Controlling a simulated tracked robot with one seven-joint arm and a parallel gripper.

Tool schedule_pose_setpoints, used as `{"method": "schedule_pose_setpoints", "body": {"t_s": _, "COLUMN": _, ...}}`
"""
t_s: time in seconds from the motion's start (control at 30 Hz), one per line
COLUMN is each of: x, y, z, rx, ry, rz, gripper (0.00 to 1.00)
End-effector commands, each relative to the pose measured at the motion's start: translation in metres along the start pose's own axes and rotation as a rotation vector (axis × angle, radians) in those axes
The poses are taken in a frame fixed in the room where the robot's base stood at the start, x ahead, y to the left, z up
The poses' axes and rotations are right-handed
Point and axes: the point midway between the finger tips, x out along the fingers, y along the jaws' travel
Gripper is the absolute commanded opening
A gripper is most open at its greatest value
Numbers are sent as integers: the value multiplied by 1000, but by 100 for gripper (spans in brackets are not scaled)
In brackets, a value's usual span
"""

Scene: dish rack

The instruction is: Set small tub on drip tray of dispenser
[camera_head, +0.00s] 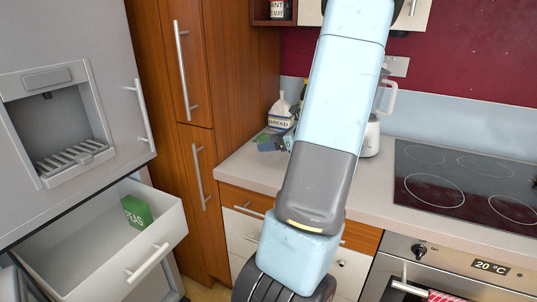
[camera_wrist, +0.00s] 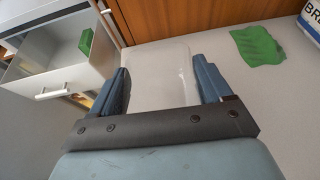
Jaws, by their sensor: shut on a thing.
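The small tub (camera_wrist: 158,82) is a pale, partly see-through container between my gripper's two blue fingers (camera_wrist: 162,84) in the wrist view. My gripper is shut on it, above or at the light worktop; I cannot tell whether the tub touches it. In the head view my gripper (camera_head: 270,145) shows only in part beside my arm, and I cannot make out the tub there. The dispenser (camera_head: 50,108) is a recess in the grey fridge front at the left. Its slatted drip tray (camera_head: 76,158) is bare.
An open drawer (camera_head: 160,215) below the dispenser holds a green peas box (camera_head: 136,212). On the worktop (camera_head: 236,162) are a bread bag (camera_head: 281,112) and a green packet (camera_wrist: 257,46). Tall wooden cupboards (camera_head: 175,110) with bar handles stand between fridge and worktop. A black hob (camera_head: 465,178) is at the right.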

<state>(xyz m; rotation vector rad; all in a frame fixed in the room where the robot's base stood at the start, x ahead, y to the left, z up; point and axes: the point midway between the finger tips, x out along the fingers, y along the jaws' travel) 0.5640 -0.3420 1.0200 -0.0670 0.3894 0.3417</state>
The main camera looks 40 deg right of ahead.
Motion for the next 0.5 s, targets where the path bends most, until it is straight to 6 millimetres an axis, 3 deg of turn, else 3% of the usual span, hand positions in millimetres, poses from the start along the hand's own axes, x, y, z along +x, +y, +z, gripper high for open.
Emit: {"method": "schedule_pose_setpoints", "body": {"t_s": 0.5, "x": 25, "y": -17, "z": -20, "rx": 0, "ry": -1, "rz": 1, "gripper": 48}}
